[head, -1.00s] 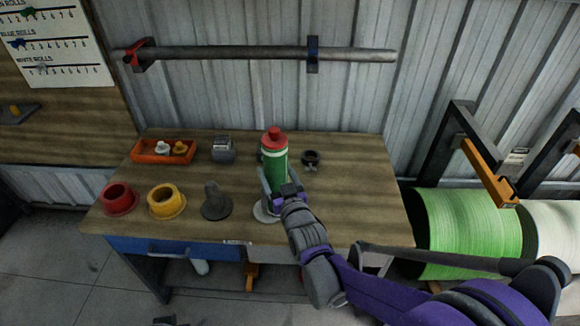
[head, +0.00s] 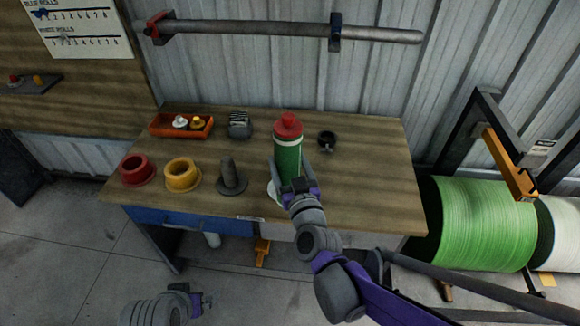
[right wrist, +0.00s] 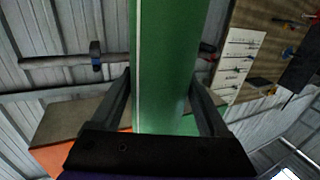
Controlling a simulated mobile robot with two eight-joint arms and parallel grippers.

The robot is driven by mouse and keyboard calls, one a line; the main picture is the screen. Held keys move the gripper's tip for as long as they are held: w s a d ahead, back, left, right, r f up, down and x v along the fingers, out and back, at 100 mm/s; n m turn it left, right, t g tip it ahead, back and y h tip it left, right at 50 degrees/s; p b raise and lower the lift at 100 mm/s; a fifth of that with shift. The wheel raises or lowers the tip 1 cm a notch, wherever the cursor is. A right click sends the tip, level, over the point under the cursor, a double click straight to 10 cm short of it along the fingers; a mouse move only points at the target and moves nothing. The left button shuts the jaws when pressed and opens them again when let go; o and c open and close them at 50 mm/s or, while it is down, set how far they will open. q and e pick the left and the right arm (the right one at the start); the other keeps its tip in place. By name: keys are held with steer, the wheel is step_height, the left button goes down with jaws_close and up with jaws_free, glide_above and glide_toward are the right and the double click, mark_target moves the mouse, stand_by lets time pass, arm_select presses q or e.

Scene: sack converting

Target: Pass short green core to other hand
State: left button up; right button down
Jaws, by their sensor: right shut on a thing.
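The short green core (head: 287,157) is a green upright cylinder with a pale band and a red top, over the front middle of the workbench. My right gripper (head: 289,174) is shut around its lower part. In the right wrist view the core (right wrist: 165,65) fills the middle, between the two fingers. Whether its base touches the bench is hidden by my gripper. My left gripper (head: 198,303) is low at the lower left, in front of the bench and well apart from the core. Its fingers are too small to read.
On the workbench (head: 370,190) stand a red ring (head: 137,170), a yellow ring (head: 182,175), a dark post (head: 231,178), an orange tray (head: 164,132), a grey block (head: 239,125) and a black ring (head: 327,139). A white disc (head: 272,193) lies beside my right gripper. Green roll (head: 475,225) at right.

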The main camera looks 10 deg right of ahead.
steer(key=w+a+r+m+h, duration=0.1)
steer(key=w+r+h, duration=0.1)
steer(key=r, duration=0.3)
steer(key=w+a+r+m+h, duration=0.1)
steer(key=w+a+r, duration=0.1)
steer(key=r, duration=0.3)
steer(key=w+a+f, duration=0.1)
steer(key=w+f, duration=0.1)
steer(key=f, duration=0.7)
steer(key=w+a+f, duration=0.1)
steer(key=w+f, duration=0.1)
steer(key=f, duration=0.6)
steer(key=shift+a+f, duration=0.35)
steer(key=shift+f, duration=0.05)
steer(key=shift+w, duration=0.1)
